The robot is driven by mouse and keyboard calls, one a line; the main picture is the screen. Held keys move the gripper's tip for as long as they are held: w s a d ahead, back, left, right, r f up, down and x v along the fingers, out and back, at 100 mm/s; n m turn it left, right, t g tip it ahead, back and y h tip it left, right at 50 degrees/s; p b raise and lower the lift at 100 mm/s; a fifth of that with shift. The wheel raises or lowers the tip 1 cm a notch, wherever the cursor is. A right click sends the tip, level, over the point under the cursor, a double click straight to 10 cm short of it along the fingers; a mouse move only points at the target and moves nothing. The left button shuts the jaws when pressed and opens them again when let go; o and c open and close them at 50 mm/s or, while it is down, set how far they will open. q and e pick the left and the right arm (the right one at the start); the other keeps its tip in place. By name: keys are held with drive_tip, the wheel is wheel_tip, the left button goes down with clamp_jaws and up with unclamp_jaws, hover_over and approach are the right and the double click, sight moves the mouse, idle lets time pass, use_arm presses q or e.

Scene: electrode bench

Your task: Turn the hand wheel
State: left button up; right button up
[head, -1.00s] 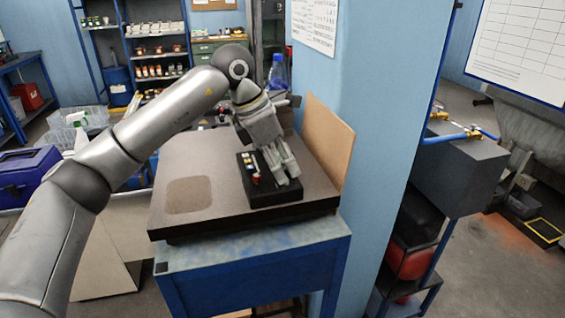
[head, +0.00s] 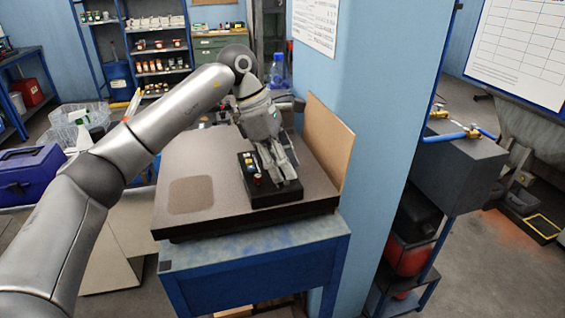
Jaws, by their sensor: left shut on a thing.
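A black control box (head: 276,195) with a few coloured buttons sits on a dark board (head: 225,212) on the blue bench. My left gripper (head: 281,174) reaches down over the right part of the box, fingers pointing down at its top. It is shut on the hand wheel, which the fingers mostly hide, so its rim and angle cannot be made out. The coloured buttons (head: 252,170) lie just left of the fingers. My right gripper is not in view.
A tan panel (head: 328,148) stands upright behind the board, beside a blue pillar (head: 365,130). A blue bottle (head: 277,70) stands behind the wrist. A purple toolbox (head: 28,175) is at the left. The board's left half is clear.

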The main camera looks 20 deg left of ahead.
use_arm(q)
drive_tip(key=o, duration=1)
drive_tip(key=shift+d, duration=0.1)
drive_tip(key=shift+v, duration=4.05)
